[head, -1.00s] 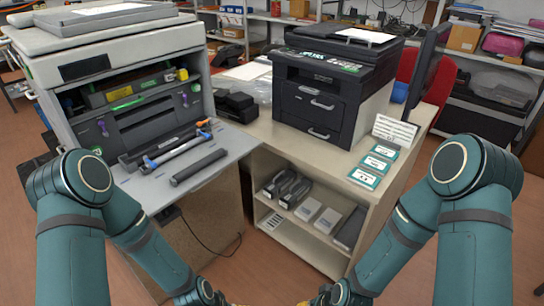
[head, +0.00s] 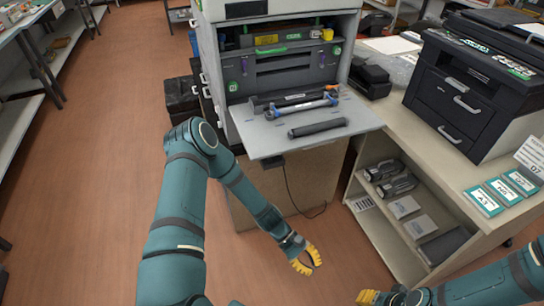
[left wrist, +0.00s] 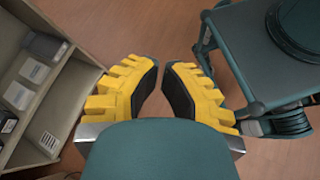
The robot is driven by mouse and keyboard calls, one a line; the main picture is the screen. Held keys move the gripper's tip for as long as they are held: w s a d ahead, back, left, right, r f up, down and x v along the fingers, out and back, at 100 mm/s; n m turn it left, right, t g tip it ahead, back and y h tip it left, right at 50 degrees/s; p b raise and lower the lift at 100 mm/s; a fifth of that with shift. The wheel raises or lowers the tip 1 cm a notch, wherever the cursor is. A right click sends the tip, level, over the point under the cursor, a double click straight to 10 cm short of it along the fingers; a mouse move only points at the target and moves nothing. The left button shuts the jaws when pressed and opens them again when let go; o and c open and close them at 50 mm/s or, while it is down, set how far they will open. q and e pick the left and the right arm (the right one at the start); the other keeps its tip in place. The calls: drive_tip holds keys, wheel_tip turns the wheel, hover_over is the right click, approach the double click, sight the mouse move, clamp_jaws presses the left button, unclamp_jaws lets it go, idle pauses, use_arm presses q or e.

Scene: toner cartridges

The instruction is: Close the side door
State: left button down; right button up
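The side door (head: 262,140) of the large grey printer (head: 213,70) is a flat grey panel folded down level from the printer's side. Loose parts lie on it: a blue-ended bar (head: 302,107) and a dark roller (head: 318,128). Above it the opening shows dark insides with green and purple levers. My left gripper (head: 314,267) is low in front of the cabinet, below and apart from the door. Its yellow fingers (left wrist: 160,75) are apart with nothing between them. My right gripper (head: 368,297) shows only partly at the bottom edge; its finger opening is unclear.
A black printer (head: 465,95) stands on the counter at right, above an open shelf (head: 375,215) with several cartridges and boxes. Several labelled cards (head: 500,190) lie on the counter. The floor (head: 90,180) at left is clear. A cable hangs under the door.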

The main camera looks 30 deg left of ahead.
use_arm(q)
drive_tip(key=w+a+r+n+t+h+p, duration=0.1)
drive_tip(key=w+a+r+n+t+h, duration=0.5)
drive_tip(key=w+a+n+t+h, duration=0.4)
drive_tip(key=a+r+n+t+y+p, duration=0.1)
drive_tip(key=a+n+t+y, duration=0.15)
drive_tip(key=a+t, duration=0.55)
drive_tip(key=a+r+n+t+y, duration=0.2)
drive_tip(key=a+n+t, duration=0.25)
drive_tip(key=a, duration=0.45)
drive_tip(key=w+d+r+p, duration=0.1)
drive_tip(key=w+d+r, duration=0.1)
drive_tip(key=r, duration=0.3)
drive_tip(key=w+d+r+m+p, duration=0.1)
drive_tip(key=w+d+r, duration=0.1)
drive_tip(key=w+r, duration=0.2)
drive_tip(key=shift+d+r, duration=0.2)
drive_tip(key=shift+r, duration=0.55)
drive_tip(key=shift+r+t, duration=0.15)
drive_tip(key=shift+t, duration=0.1)
